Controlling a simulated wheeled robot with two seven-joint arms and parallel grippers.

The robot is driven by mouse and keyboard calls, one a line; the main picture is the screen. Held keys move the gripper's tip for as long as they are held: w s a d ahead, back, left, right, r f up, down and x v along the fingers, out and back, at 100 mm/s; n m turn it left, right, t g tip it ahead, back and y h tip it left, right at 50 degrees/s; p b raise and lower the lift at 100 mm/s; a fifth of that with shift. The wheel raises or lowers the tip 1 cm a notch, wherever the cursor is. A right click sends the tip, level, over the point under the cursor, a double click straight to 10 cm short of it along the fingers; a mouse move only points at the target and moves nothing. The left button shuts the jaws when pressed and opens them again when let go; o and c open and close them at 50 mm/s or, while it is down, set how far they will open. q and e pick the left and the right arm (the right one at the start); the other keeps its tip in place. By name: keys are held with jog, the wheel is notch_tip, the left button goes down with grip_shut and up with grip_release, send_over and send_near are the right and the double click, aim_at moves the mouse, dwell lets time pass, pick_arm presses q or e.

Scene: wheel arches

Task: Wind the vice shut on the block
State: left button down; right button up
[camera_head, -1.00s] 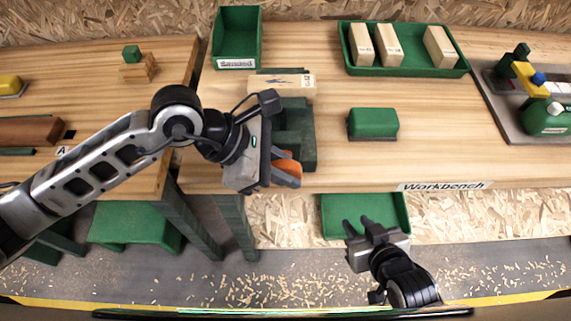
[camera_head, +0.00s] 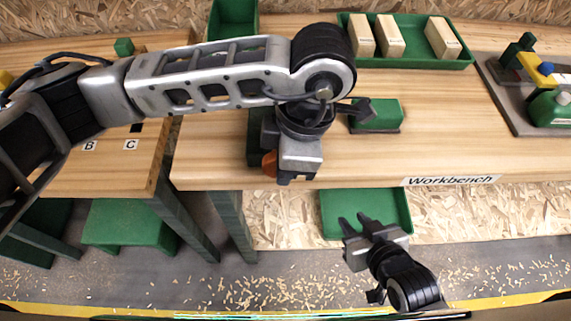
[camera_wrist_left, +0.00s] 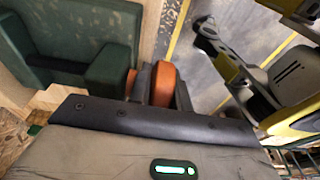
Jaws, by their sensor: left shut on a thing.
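The green vice (camera_head: 257,140) stands at the left front of the workbench, mostly covered by my left arm. In the left wrist view its green body (camera_wrist_left: 110,65) fills the upper left. My left gripper (camera_head: 270,168) is shut on the orange handle (camera_head: 268,162) at the vice's front. The handle also shows in the left wrist view (camera_wrist_left: 163,85) between the dark fingers. The block is hidden in the head view. A pale wooden piece (camera_wrist_left: 48,97) beside the vice in the wrist view may be it. My right gripper (camera_head: 354,222) is open and empty, in front of the bench.
A green tray (camera_head: 410,62) with wooden blocks stands at the back. A green-topped item (camera_head: 378,116) sits close to my left arm's wrist. A fixture on a grey plate (camera_head: 515,105) is at the right. The bench front right of the vice is clear.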

pick_arm(q)
jog(key=y, duration=0.5)
jog(key=shift+b, duration=0.3)
jog(key=shift+a+f+y, duration=0.1)
jog(key=shift+f+y, duration=0.1)
jog(key=shift+y, duration=1.6)
jog(key=c, duration=1.6)
grip_release()
jog(key=shift+r, duration=0.1)
